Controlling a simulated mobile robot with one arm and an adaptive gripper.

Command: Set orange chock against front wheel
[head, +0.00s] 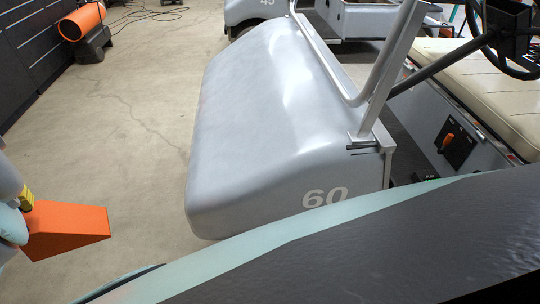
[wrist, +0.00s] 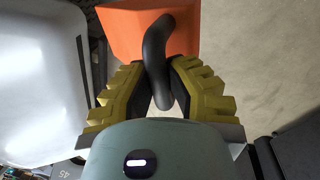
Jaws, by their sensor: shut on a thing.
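The orange chock (head: 66,229) is at the lower left of the head view, held above the concrete floor. In the wrist view the chock (wrist: 126,32) shows at the top, with a black curved handle (wrist: 158,60) on it. My gripper (wrist: 158,78) has yellow ridged fingers with dark pads, shut on that handle. In the head view only a small part of my gripper (head: 26,198) shows at the left edge. The grey cart numbered 60 (head: 265,120) stands to the right of the chock, apart from it. Its front wheel is not visible.
An orange cylindrical heater (head: 82,22) stands at the top left near dark cabinets (head: 35,45). Another grey cart (head: 250,12) is behind. A cable lies on the far floor. The floor (head: 120,130) left of cart 60 is clear.

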